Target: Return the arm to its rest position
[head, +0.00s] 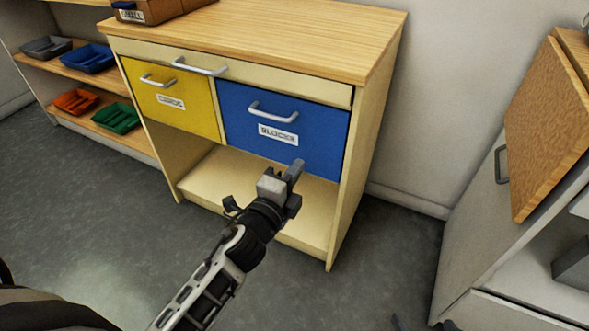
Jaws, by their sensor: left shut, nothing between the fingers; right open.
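My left arm comes in from the bottom left, and its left gripper (295,170) is shut and empty. In the picture its fingertips lie over the lower edge of the blue drawer (313,120), just below the label; I cannot tell if they touch it. The blue drawer has a silver handle and a white label, and it looks closed. Only dark tips of my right gripper (424,324) show at the bottom edge, spread apart; the rest is out of frame.
A yellow drawer (157,92) sits beside the blue one in the wooden cabinet (300,35); an open shelf is below. Shelves with coloured trays (117,118) stand at the left. A pale cabinet (490,225) with a wooden board (548,125) is at the right. Grey floor lies between.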

